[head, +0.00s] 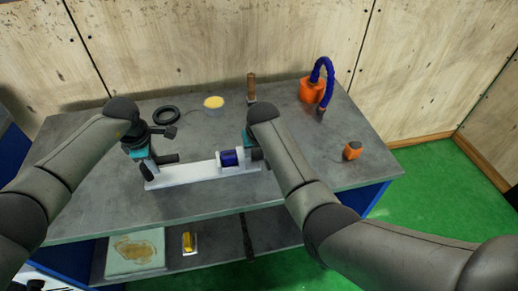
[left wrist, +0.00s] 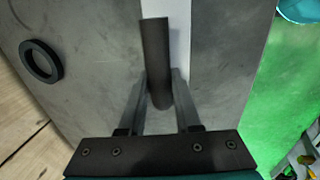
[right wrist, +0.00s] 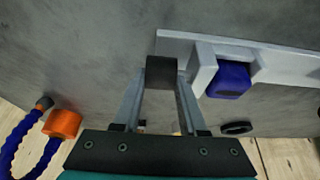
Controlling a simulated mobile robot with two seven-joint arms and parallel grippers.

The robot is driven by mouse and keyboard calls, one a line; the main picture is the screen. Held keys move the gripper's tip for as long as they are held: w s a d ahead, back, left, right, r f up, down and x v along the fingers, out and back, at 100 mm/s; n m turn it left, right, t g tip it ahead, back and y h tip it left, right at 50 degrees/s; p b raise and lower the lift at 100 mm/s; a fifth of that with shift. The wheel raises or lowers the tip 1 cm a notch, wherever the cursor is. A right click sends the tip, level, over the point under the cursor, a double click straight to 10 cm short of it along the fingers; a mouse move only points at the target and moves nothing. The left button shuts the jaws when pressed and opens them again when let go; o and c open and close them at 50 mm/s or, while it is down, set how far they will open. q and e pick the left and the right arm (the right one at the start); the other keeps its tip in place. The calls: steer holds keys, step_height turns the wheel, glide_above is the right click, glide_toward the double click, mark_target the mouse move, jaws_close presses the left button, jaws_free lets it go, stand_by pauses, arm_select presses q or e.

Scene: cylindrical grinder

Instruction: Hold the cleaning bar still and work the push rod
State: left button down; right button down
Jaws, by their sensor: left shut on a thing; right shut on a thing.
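The cleaning bar is a long pale bar (head: 190,174) lying across the front of the grey table, with a blue block (head: 230,158) in a white bracket near its right end. My left gripper (head: 147,168) is shut on a dark upright cylindrical handle (left wrist: 155,60) at the bar's left end. My right gripper (head: 256,151) is shut on a dark square-looking end (right wrist: 161,73), which I take as the push rod's, beside the bracket. The blue block also shows in the right wrist view (right wrist: 229,80). My right arm hides part of the bar's right end.
On the grey table (head: 310,190) stand a black ring (head: 166,115), a yellow-topped round dish (head: 214,102), a wooden-handled tool (head: 251,88), an orange pot with a blue hose (head: 312,90) and a small orange item (head: 352,150). A lower shelf holds a tray (head: 135,252).

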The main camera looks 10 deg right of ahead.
arm_select(q)
steer(key=shift+d, duration=0.25)
arm_select(e)
steer(key=shift+c, duration=2.2)
jaws_free()
steer(key=shift+a, duration=0.2)
arm_select(q)
steer(key=shift+d, duration=0.15)
